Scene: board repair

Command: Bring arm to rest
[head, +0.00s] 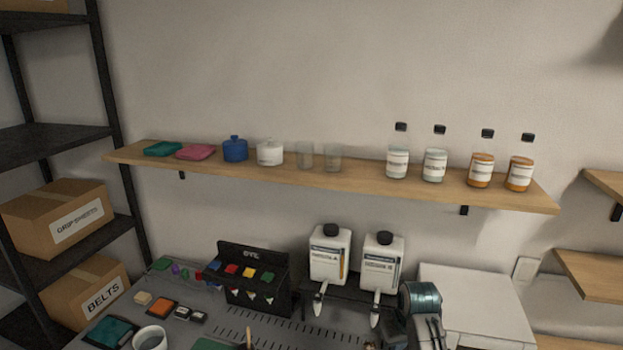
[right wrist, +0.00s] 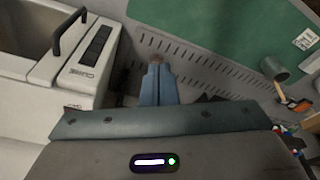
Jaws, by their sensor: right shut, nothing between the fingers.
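My right gripper (right wrist: 157,82) shows in the right wrist view with its two bluish fingers together and nothing between them. It is over the grey slotted bench top (right wrist: 185,45), between a white machine and a green mat. In the head view, part of my right arm (head: 420,298) shows at the bottom right, in front of a white box-shaped machine (head: 470,290). My left arm and gripper are not in view.
The white machine marked CURE (right wrist: 85,65) has a black handle and stands close left of the gripper. The green mat (right wrist: 215,30) and a grey cup (right wrist: 274,68) lie right. Two white bottles (head: 330,255) and a black rack (head: 255,292) stand behind; a wooden shelf (head: 350,180) hangs above.

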